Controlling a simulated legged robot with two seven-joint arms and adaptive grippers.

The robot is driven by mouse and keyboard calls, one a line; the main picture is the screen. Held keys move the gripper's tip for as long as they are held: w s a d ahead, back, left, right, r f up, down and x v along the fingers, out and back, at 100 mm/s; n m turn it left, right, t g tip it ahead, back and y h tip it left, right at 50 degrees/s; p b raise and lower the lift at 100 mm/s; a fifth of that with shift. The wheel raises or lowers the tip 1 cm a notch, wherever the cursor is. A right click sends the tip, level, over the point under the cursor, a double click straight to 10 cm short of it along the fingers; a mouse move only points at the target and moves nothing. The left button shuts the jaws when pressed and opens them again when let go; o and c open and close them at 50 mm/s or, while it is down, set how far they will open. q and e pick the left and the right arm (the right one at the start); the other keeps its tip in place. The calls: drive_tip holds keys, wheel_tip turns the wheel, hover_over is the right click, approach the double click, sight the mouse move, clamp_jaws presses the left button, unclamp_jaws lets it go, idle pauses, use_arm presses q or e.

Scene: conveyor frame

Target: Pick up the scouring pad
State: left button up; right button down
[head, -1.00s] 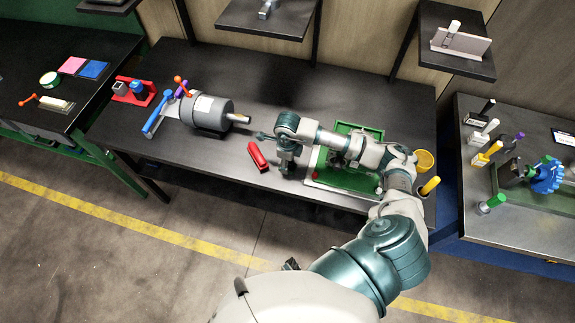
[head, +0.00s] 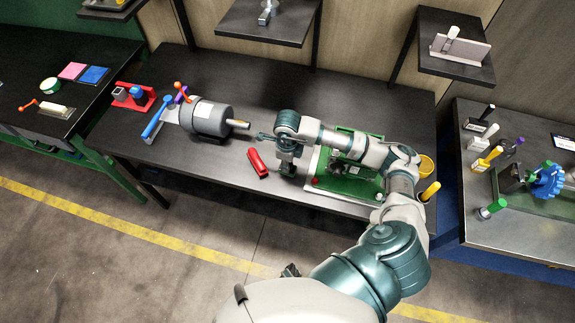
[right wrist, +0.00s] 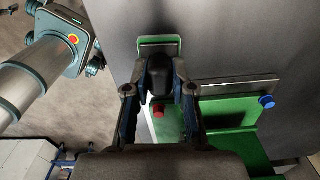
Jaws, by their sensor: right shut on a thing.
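My right gripper (head: 288,168) is low over the middle bench's front part, just left of the green fixture. In the right wrist view, its two fingers (right wrist: 159,88) are closed on a dark, handle-like block. A flat piece with a green and pale edge (right wrist: 158,41) shows beyond that block; I take the two together to be the scouring pad. The fingers hide part of it, and whether it touches the bench cannot be told. In the head view the pad is mostly hidden by the gripper.
The green fixture (head: 352,185) stands close right of the gripper. A red tool (head: 257,163) lies close on its left. A grey motor (head: 207,119) stands farther left. The yellow cup (head: 427,167) is at the right edge. Shelves hang above; the bench's back middle is clear.

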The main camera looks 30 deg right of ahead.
use_arm(q)
drive_tip(key=shift+w+r+b, duration=0.35)
drive_tip(key=shift+w+r, duration=0.2)
drive_tip(key=shift+w, duration=0.15)
use_arm(e)
drive_tip(key=s+a+r, duration=0.1)
drive_tip(key=s+a, duration=0.7)
drive_tip(key=s, duration=0.4)
drive_tip(key=shift+s+a, duration=0.35)
drive_tip(key=shift+s, duration=0.05)
drive_tip(key=shift+r, duration=0.1)
